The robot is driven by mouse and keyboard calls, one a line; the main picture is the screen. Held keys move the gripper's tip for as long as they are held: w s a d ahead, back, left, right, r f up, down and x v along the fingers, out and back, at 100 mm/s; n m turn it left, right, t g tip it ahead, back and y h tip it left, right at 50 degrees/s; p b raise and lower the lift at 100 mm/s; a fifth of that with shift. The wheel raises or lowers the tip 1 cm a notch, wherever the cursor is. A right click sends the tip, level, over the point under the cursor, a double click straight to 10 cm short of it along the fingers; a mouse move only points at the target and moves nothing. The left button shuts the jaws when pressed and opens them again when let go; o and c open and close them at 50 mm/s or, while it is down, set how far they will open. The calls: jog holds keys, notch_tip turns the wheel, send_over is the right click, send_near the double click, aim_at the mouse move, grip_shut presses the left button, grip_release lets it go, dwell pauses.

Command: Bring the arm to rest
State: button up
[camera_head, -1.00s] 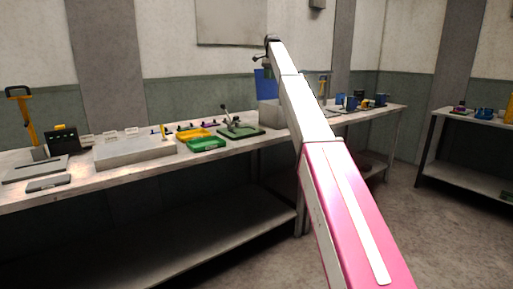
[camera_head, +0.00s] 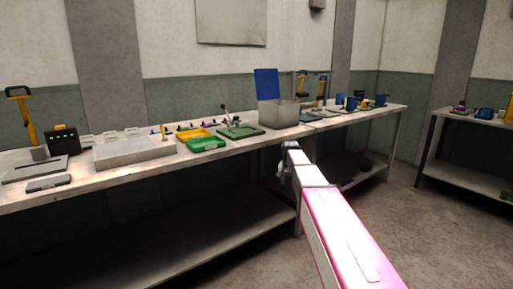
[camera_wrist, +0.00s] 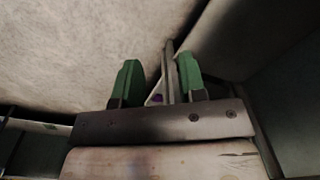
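My arm, pink and white, reaches forward from the lower right in the head view. Its end with my gripper (camera_head: 283,172) is low, by the front edge of the long workbench (camera_head: 240,150); the fingers are too small to make out there. In the wrist view my gripper (camera_wrist: 159,78) shows two green fingers standing apart, with nothing held between them. A thin grey bar and a small purple spot show behind the gap; I cannot tell what they are.
On the bench stand a yellow tray (camera_head: 194,135), a green tray (camera_head: 206,144), a grey box with a blue lid (camera_head: 266,84) and a pale flat case (camera_head: 134,151). A second bench (camera_head: 465,120) stands at right. Open floor (camera_head: 420,235) lies between.

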jog(key=s+d+f+n, duration=0.1)
jog(key=s+f, duration=0.4)
jog(key=s, duration=0.5)
jog(key=s+d+f+n, duration=0.1)
jog(key=s+f, duration=0.4)
jog(key=s, duration=0.5)
jog(key=s+d+f+n, duration=0.1)
jog(key=s+f, duration=0.4)
jog(key=s, duration=0.6)
jog(key=shift+d+f+n, duration=0.25)
jog(key=shift+d+n, duration=0.05)
jog(key=shift+n, duration=0.3)
